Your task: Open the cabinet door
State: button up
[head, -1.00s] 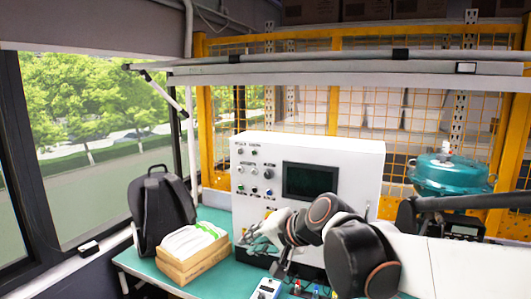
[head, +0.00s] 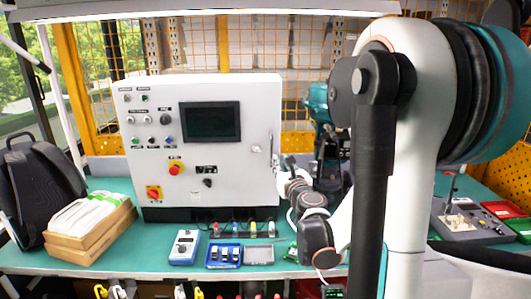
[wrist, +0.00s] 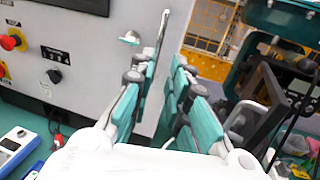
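The white control cabinet (head: 225,170) stands on the teal bench with its front door shut. The door carries a dark screen (head: 210,121), knobs and buttons. Near its right edge is a slim upright metal handle (head: 272,150), also seen in the wrist view (wrist: 162,32), beside a small metal latch piece (wrist: 129,38). My gripper (head: 284,166) is at the cabinet's right edge. In the wrist view its teal-padded fingers (wrist: 164,68) are apart, with an empty gap between them. The handle lies just beyond the fingertips; whether they touch it is unclear.
A black backpack (head: 38,185) and a cardboard box (head: 95,235) with white packets stand left of the cabinet. A blue meter (head: 184,247) and small trays (head: 259,255) lie in front. Teal equipment (wrist: 280,28) stands close right of my gripper.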

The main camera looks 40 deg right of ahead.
jog(key=b, duration=0.3)
send_over(271, 164)
jog(key=shift+w+d, duration=0.25)
grip_shut()
